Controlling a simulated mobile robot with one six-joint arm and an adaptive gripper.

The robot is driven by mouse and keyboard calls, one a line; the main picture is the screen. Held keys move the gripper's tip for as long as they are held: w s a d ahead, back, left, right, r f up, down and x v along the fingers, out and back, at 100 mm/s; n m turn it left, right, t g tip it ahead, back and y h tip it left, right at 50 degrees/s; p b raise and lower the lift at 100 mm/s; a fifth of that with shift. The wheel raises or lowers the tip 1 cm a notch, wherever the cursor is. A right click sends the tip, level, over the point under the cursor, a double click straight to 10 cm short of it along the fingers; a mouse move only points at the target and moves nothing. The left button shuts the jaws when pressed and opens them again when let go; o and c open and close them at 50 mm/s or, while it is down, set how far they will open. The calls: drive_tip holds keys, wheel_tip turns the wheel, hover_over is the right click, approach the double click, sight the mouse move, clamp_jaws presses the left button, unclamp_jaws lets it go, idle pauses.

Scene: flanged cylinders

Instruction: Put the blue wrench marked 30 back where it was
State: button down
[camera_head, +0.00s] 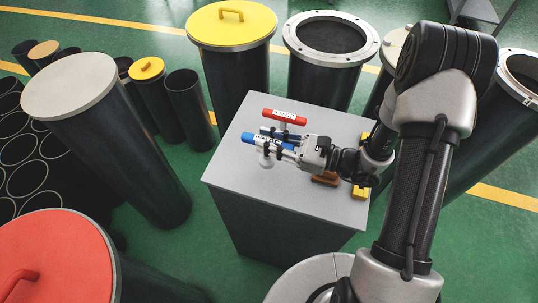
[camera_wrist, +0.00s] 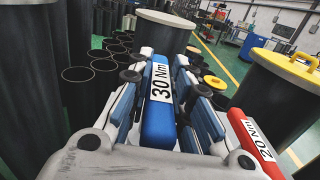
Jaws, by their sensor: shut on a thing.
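The blue wrench (camera_head: 251,138) is over the left part of the grey table top (camera_head: 235,178), lying roughly level. Its label reads 30 Nm in the wrist view (camera_wrist: 160,125). My gripper (camera_head: 279,147) comes in from the right and is shut on the blue wrench; the fingers show on both sides of it in the wrist view (camera_wrist: 165,85). The fingers hide part of the wrench, and I cannot tell whether it touches its support. A red wrench (camera_head: 284,117) sits just behind it, marked 20 Nm in the wrist view (camera_wrist: 250,140).
A brown piece (camera_head: 325,179) and a yellow piece (camera_head: 360,191) are on the table beneath my wrist. Tall dark cylinders surround the table, with a yellow lid (camera_head: 231,22), an open flange (camera_head: 331,37) and a grey lid (camera_head: 70,85). The table's front left is clear.

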sight(269, 159)
drive_tip(key=shift+f+b, duration=0.45)
drive_tip(key=shift+f, duration=2.15)
drive_tip(key=shift+f, duration=0.35)
drive_tip(key=c, duration=1.5)
unclamp_jaws()
drive_tip(key=shift+o, duration=0.2)
drive_tip(key=shift+r, duration=0.15)
